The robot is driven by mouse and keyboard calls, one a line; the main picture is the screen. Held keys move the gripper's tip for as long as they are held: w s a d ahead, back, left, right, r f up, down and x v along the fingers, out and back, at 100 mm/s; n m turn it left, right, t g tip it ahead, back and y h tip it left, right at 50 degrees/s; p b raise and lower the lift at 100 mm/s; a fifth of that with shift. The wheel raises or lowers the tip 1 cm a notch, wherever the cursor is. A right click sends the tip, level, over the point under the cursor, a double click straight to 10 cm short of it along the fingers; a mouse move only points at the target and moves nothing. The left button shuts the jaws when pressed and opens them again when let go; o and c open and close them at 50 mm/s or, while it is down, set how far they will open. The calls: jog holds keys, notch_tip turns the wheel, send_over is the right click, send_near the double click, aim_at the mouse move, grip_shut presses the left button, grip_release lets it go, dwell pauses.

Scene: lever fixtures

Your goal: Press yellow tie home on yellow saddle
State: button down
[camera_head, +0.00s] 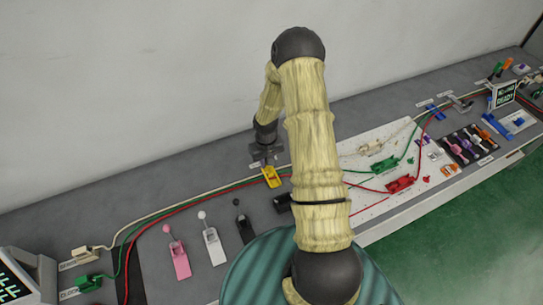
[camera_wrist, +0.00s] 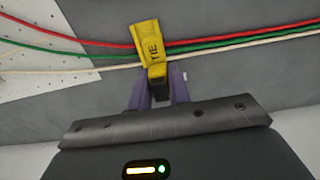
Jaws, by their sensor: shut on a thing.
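The yellow tie (camera_wrist: 149,42) is a flat yellow strap marked "TIE". It lies across the red, green and white cables in the wrist view, slightly tilted. My gripper (camera_wrist: 158,80) is shut on its dark lower end, between two purple-grey fingers. In the head view, my gripper (camera_head: 266,160) reaches down to a yellow piece (camera_head: 271,177) on the cable run at the back of the grey bench. I cannot tell the yellow saddle apart from the tie in either view, nor whether the tie is fully seated.
Pink (camera_head: 179,255), white (camera_head: 212,245) and black (camera_head: 244,226) levers stand on the bench at front left. A white panel (camera_head: 365,205) with red (camera_head: 400,184) and green (camera_head: 385,165) fixtures lies right of my arm. A dark rack (camera_head: 468,145) is farther right.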

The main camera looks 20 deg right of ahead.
aim_at(271, 170)
jog(key=shift+w+d, duration=0.1)
jog(key=shift+d, duration=0.8)
jog(key=shift+f+b, duration=1.2)
jog(key=shift+f, duration=0.3)
jog(key=shift+f+b, duration=1.7)
jog(key=shift+f, duration=0.35)
dwell(0.3)
jog(key=c, duration=0.7)
grip_release()
jog(key=shift+c, duration=0.2)
notch_tip(271, 170, up, 7)
jog(key=p, duration=0.4)
jog(key=shift+p, duration=0.35)
